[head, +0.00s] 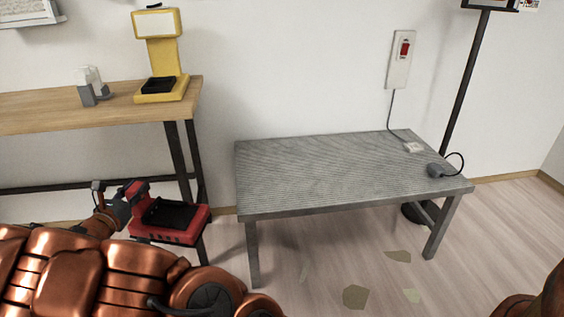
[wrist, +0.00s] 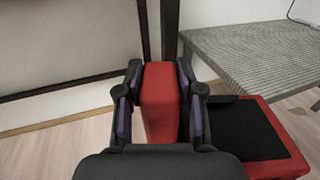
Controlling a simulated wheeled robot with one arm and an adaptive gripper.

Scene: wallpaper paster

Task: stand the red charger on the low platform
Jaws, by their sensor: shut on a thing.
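The red charger (head: 178,225) has a black recessed top and is held in the air at the left of the low platform, apart from it. My gripper (head: 127,198) is shut on its upright part. In the wrist view, my gripper (wrist: 160,95) has its two fingers on either side of the red upright part (wrist: 160,88), and the charger's base with its black top (wrist: 243,130) extends to the right. The low platform (head: 330,170) is a grey ribbed table with metal legs; its near left corner also shows in the wrist view (wrist: 245,55). Its top is mostly bare.
A grey plug with a cable (head: 438,170) and a small white connector (head: 413,147) lie on the platform's right side. A wooden table (head: 110,110) at left holds a yellow charger (head: 160,60) and small grey-white items (head: 92,87). A dark pole (head: 465,80) stands behind the platform.

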